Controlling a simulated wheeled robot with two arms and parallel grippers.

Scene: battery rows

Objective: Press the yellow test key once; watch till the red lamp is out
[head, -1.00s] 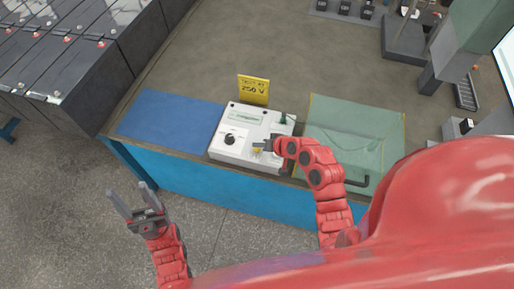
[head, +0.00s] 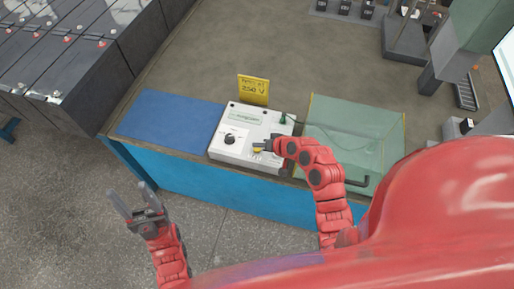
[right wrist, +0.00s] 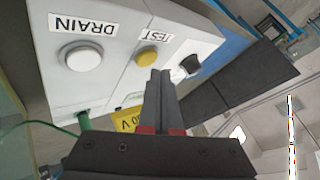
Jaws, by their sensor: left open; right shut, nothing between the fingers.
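A white tester box (head: 258,124) stands on the bench, with a black knob (head: 229,139) on its left. Its round yellow test key (right wrist: 147,55) shows under the word TEST in the right wrist view; a bit of it shows in the head view (head: 257,150). My right gripper (head: 262,146) is shut and empty, its fingertips right by the yellow key; I cannot tell whether they touch it. A pale DRAIN button (right wrist: 80,56) sits beside the key. I cannot make out the red lamp in either current view. My left gripper (head: 137,203) is open and empty, in front of the bench.
A yellow 250 V sign (head: 253,90) stands behind the box. A blue mat (head: 170,121) lies to its left, a clear greenish case (head: 354,130) to its right. A green lead (right wrist: 40,125) runs from the box. Dark battery blocks (head: 85,80) stand at the left.

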